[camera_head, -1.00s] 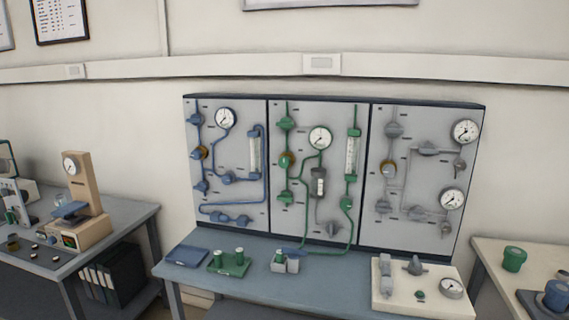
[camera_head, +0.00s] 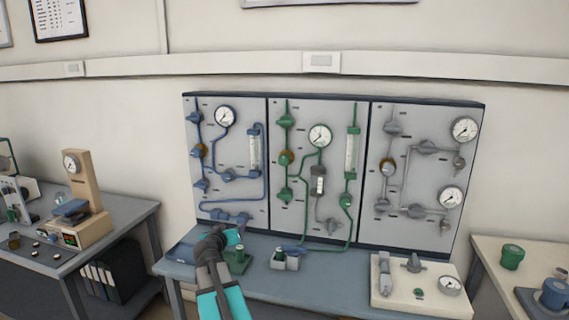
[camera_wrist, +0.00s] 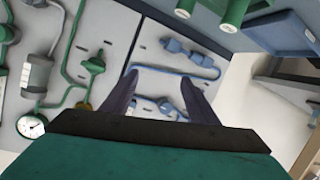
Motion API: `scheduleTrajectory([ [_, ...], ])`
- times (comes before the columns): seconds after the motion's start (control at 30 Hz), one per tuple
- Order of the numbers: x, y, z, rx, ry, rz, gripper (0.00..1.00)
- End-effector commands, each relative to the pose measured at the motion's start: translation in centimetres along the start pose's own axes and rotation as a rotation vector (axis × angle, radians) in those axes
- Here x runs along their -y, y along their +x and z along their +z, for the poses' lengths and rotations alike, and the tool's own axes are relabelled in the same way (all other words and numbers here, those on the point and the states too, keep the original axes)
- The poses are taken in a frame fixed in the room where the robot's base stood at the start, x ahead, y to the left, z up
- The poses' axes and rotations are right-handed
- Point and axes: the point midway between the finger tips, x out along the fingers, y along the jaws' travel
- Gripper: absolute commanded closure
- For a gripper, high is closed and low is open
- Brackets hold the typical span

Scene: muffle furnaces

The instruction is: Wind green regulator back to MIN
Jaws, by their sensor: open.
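The green regulator (camera_head: 286,158), a round knob with a brass-coloured ring, sits on the green line of the middle panel (camera_head: 338,222), left of that line's gauge (camera_head: 320,135). Its MIN mark is too small to read. My gripper (camera_head: 216,232) is in front of the lower left panel, below and to the left of the regulator. In the wrist view my gripper (camera_wrist: 157,95) is open, with nothing between its fingers. That view shows the panels upside down, with a green valve (camera_wrist: 93,65) to the left of the fingers. My gripper's body hides part of the panels there.
The left panel carries blue piping (camera_head: 265,190); the right one carries grey fittings (camera_head: 392,128). On the bench (camera_head: 330,285) stand a green block with cylinders (camera_head: 240,262), partly behind my arm, a grey block (camera_head: 285,262) and a white gauge board (camera_head: 425,300).

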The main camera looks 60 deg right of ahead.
Motion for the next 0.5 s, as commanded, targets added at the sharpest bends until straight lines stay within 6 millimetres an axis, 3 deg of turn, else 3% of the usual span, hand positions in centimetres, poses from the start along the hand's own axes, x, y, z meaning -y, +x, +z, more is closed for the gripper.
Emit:
scheduleTrajectory([
  [0.03, -2.3, 0.3, -2.5, -0.037, 0.019, 0.024, 0.46],
  [0.2, -9.3, 0.5, -9.2, -0.141, 0.065, 0.095, 0.46],
  [0.4, -16.2, -0.1, -14.4, -0.224, 0.101, 0.165, 0.46],
  [0.5, -18.2, -0.4, -15.8, -0.246, 0.108, 0.185, 0.46],
])
